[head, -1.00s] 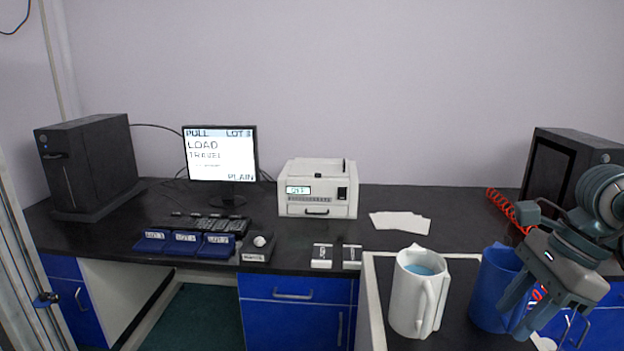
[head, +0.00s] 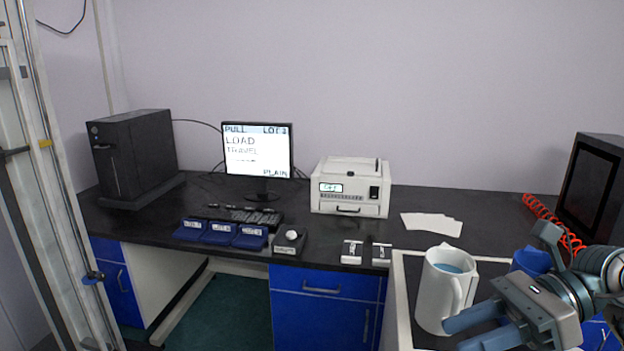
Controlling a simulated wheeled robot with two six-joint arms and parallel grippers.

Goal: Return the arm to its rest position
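My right gripper (head: 468,337) is at the lower right of the head view, its fingers pointing left and apart with nothing seen between them. It is in front of the white jug (head: 436,300), which holds blue liquid, and it overlaps the jug's lower right side in the picture. I cannot tell whether they touch. The blue jug (head: 530,262) stands behind the gripper and is mostly hidden by it. My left gripper is out of the picture.
A white-rimmed tray (head: 401,300) holds the jugs. The bench carries a monitor (head: 257,150), a keyboard (head: 240,214), blue bins (head: 220,233), a white instrument (head: 350,188), white sheets (head: 432,224) and two black cabinets (head: 133,157). A red coiled cable (head: 553,222) lies at right.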

